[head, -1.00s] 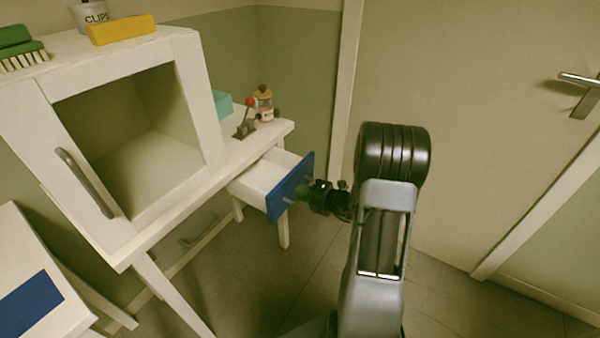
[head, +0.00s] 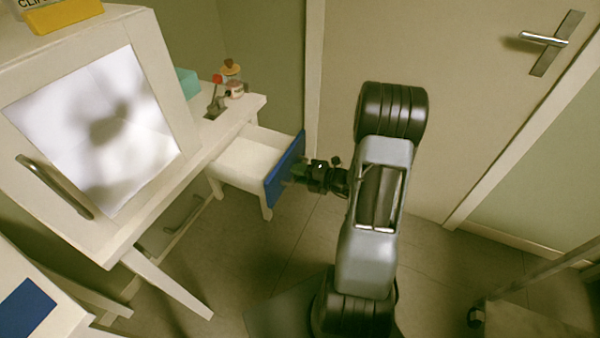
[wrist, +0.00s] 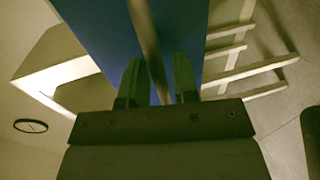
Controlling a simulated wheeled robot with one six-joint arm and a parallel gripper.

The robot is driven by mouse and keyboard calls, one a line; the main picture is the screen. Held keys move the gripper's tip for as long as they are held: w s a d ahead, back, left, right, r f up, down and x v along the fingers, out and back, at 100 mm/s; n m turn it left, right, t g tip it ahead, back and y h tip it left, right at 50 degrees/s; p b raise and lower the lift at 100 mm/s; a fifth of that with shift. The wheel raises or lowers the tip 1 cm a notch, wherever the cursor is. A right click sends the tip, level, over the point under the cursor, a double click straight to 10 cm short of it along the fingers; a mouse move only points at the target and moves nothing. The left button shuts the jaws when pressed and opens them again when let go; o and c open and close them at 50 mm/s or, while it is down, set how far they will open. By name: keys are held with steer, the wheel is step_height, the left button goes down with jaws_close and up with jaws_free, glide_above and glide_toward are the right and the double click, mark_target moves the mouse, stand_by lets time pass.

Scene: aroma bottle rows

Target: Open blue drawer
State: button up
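The blue drawer front (head: 285,170) belongs to a white drawer in the white table at centre left in the head view. The drawer stands well out from the table, and its inside (head: 250,158) looks empty. In the wrist view the blue front (wrist: 100,30) fills the upper middle, with its bar handle (wrist: 145,25) running between the two fingers of my gripper (wrist: 159,72). The fingers look closed around the handle. In the head view my gripper (head: 298,172) meets the blue front from the right, and the grip itself is too small to see clearly.
A white cabinet (head: 140,40) with a grey-handled door (head: 52,185) stands on the table (head: 205,155). A teal box (head: 187,82) and a small bottle (head: 234,88) stand behind the drawer. A room door (head: 450,100) is at the back. Floor (head: 270,260) is clear below the drawer.

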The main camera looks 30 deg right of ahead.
steer(key=shift+o, duration=0.6)
steer(key=shift+d, duration=0.1)
steer(key=shift+s+d+r, duration=0.1)
steer(key=shift+s+d, duration=0.05)
steer(key=shift+s, duration=0.05)
steer(key=p+v, duration=0.2)
steer(key=v, duration=1.1)
steer(key=shift+s, duration=0.1)
